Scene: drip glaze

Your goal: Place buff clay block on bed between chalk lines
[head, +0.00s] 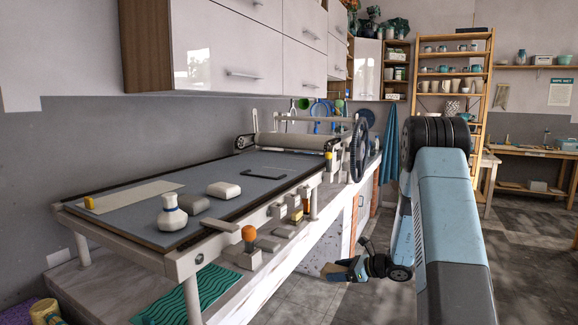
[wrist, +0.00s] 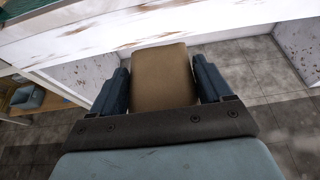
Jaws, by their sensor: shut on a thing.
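My gripper (head: 345,268) is low in front of the bench, beside its front face and below bed height. In the wrist view its two dark blue fingers (wrist: 160,72) are shut on the sides of a tan-brown block, the buff clay block (wrist: 162,80). The block is clear of the bench and above the floor. The bed (head: 232,203) is the long grey surface of the slab roller on the bench. A dark angular outline (head: 265,177) lies on its far part; I cannot make out chalk lines clearly.
A roller (head: 290,143) and dark handwheel (head: 358,150) stand at the far end. Cabinets (head: 225,50) hang above.

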